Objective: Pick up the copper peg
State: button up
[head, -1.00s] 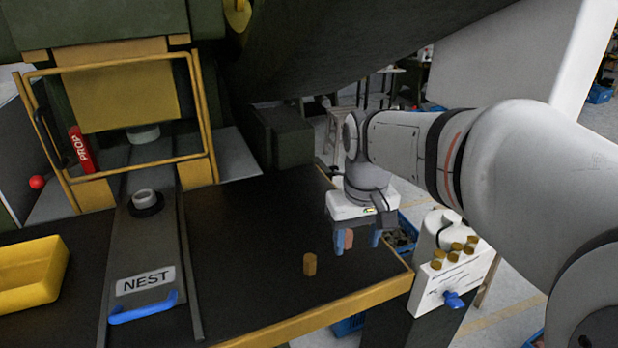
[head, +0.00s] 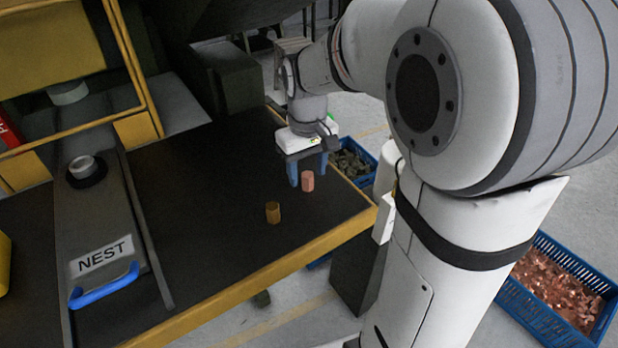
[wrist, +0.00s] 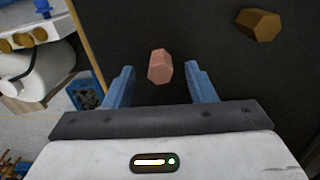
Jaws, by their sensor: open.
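The copper peg (head: 308,181) is a pinkish, many-sided short peg on the dark table top (head: 190,190) near its right edge. In the wrist view the copper peg (wrist: 160,67) lies ahead of and between the two blue fingers. My gripper (head: 308,174) is open and points down over the peg, with nothing held. In the wrist view the fingers of my gripper (wrist: 160,82) stand apart on either side, with no visible contact. Whether the fingertips reach down to the peg's height is hard to tell.
A brass-coloured peg (head: 272,213) stands left of the copper peg and shows in the wrist view (wrist: 257,25). The NEST slide with its blue handle (head: 104,286) lies further left. The yellow table edge (head: 290,262) is close. Blue crates (head: 545,310) stand on the floor at right.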

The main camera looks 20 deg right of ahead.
grip_shut()
dwell(0.5)
